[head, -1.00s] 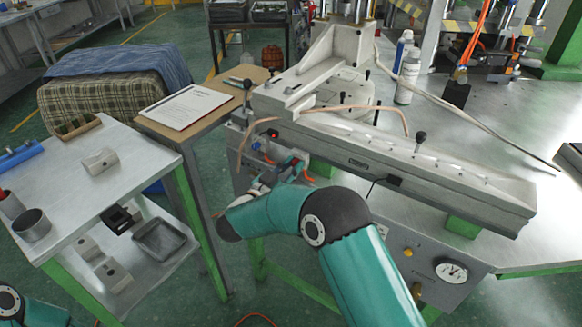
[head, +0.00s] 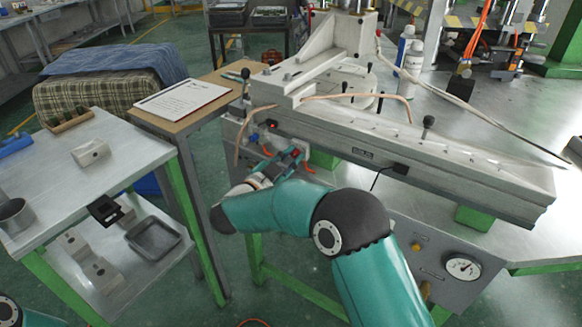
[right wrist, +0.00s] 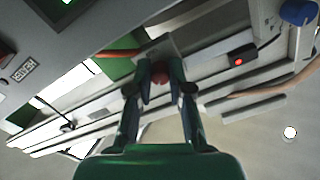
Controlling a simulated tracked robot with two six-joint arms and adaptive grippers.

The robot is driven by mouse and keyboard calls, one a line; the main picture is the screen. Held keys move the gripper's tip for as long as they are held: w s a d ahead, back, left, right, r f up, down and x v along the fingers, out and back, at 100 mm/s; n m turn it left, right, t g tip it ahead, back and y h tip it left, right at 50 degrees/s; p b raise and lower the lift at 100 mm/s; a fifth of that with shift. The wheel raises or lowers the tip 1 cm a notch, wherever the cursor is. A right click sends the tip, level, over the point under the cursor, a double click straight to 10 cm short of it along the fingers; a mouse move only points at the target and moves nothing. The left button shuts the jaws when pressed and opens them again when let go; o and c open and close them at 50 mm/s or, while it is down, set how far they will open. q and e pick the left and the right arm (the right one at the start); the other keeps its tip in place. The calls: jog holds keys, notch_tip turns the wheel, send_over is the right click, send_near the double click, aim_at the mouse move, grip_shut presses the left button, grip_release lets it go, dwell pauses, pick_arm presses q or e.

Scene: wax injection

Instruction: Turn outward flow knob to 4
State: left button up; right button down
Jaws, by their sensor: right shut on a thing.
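My right gripper (head: 294,156) is at the front side of the long grey machine (head: 400,165), below its rail, with the teal arm reaching in from the lower right. In the head view the fingers hide most of the knob. My left gripper is outside the views; only a bit of that arm shows at the lower left.
A blue knob (right wrist: 298,12) and a lit red lamp (right wrist: 238,62) sit on the machine near the gripper. An orange hose (right wrist: 265,88) runs close by. A pressure gauge (head: 462,266) is on the lower right panel. A side table (head: 130,150) stands at the left.

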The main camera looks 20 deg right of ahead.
jog(key=shift+m+b, duration=0.55)
jog(key=shift+m, duration=0.05)
jog(key=c, duration=1.1)
grip_release()
jog(key=v, duration=1.2)
